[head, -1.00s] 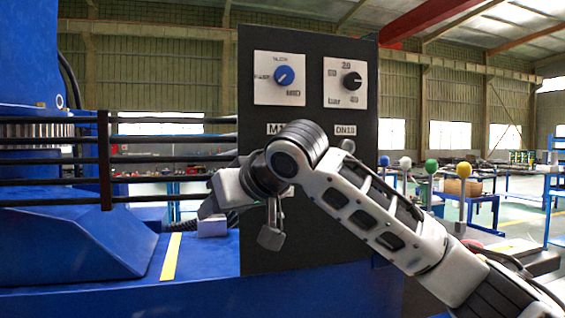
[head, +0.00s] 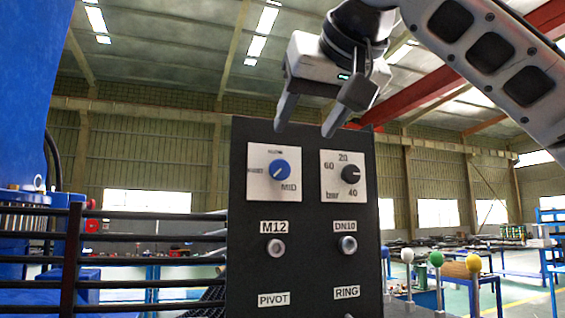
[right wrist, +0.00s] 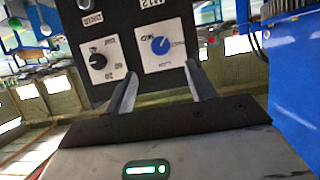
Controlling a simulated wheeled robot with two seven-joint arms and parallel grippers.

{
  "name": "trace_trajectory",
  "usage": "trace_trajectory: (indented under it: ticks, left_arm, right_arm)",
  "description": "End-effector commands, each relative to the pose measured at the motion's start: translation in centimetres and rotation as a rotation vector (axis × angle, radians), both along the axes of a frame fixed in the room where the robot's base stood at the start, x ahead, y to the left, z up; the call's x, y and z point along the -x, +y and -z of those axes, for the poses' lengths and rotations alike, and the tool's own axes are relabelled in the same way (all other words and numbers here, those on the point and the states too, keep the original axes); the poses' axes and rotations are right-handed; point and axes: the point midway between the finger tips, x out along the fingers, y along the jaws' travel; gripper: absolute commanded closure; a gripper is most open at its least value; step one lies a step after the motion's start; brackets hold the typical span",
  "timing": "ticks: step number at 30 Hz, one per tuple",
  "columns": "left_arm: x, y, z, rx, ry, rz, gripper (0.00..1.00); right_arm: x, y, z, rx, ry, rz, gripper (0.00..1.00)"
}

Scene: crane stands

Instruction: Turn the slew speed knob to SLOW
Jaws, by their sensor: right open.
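The slew speed knob (head: 280,170) is a blue dial on a white plate at the upper left of the black panel (head: 308,210). Its labels are small: one above is blurred, one at left looks like FAST, and MID is at lower right. Its pale mark seems to point to the lower left. My right gripper (head: 305,128) is open and empty, fingers downward, just above the knob plate in the head view. In the right wrist view the blue knob (right wrist: 160,46) lies beyond and between the open fingertips, apart from them. My left gripper is out of view.
A black bar knob (head: 350,174) sits on a plate right of the blue one. Two round buttons, M12 (head: 275,246) and DN10 (head: 347,245), are below. Dark rails (head: 150,238) run left of the panel. Coloured balls on posts (head: 437,259) stand at right.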

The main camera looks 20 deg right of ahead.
Motion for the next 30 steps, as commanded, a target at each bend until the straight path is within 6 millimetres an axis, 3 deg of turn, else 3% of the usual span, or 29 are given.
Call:
trace_trajectory:
  ticks: [9, 15, 21, 29, 30]
  left_arm:
    - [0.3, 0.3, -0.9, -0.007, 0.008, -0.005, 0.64]
    - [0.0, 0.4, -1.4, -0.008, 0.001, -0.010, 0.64]
    - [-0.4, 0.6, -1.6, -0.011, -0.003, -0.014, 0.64]
    - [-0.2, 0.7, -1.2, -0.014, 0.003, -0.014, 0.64]
    - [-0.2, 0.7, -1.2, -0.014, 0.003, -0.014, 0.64]
  right_arm:
    - [-6.5, 0.2, 2.5, 0.001, 0.002, 0.001, 0.45]
    - [-9.4, 0.3, 3.7, 0.001, 0.000, -0.001, 0.45]
    - [-10.6, 0.4, 4.3, 0.001, -0.001, -0.002, 0.45]
    - [-10.7, 0.4, 4.4, 0.001, -0.002, -0.003, 0.45]
    - [-10.7, 0.4, 4.4, 0.001, -0.002, -0.003, 0.50]
